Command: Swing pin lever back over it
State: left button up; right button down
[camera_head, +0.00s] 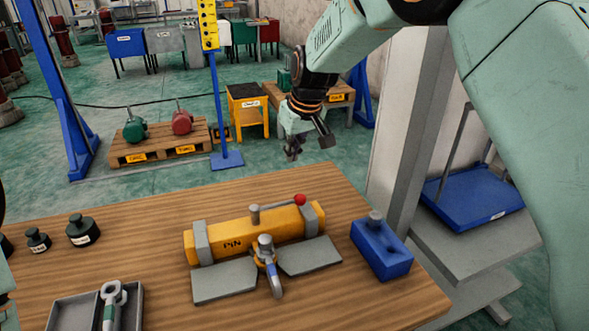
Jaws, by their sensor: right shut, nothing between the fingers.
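The pin lever (280,205) is a thin grey rod with a red knob (300,200). It runs from a short grey post on the yellow PIN block (232,243) and points right, along the block's top. A grey hook with a yellow collar (266,257) stands in front of the block, between two grey plates. My right gripper (309,146) hangs above and beyond the table's far edge, clear of the lever and knob. It is shut and holds nothing. My left gripper is out of view.
A blue block (381,249) with a grey peg stands right of the PIN block on the wooden table (345,300). Black weights (83,231) stand at the left. A grey tray (75,312) holds an eye-ended part at front left. A blue tray (474,197) is on a side shelf.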

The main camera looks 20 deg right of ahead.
aim_at(278, 205)
jog(key=shift+s+d+f+p, duration=0.1)
jog(key=shift+d+f+p, duration=0.05)
jog(key=shift+f, duration=2.15)
jog(key=shift+s+d+f+p, duration=0.1)
jog(key=shift+d+f+p, duration=0.05)
jog(key=shift+f, duration=2.15)
jog(key=shift+s+a, duration=0.15)
jog(key=shift+s, duration=0.05)
jog(key=shift+d, duration=0.2)
jog(key=shift+s, duration=0.1)
jog(key=shift+s+a+m+p, duration=0.1)
jog(key=shift+s+m+p, duration=0.1)
jog(key=shift+m+p, duration=0.15)
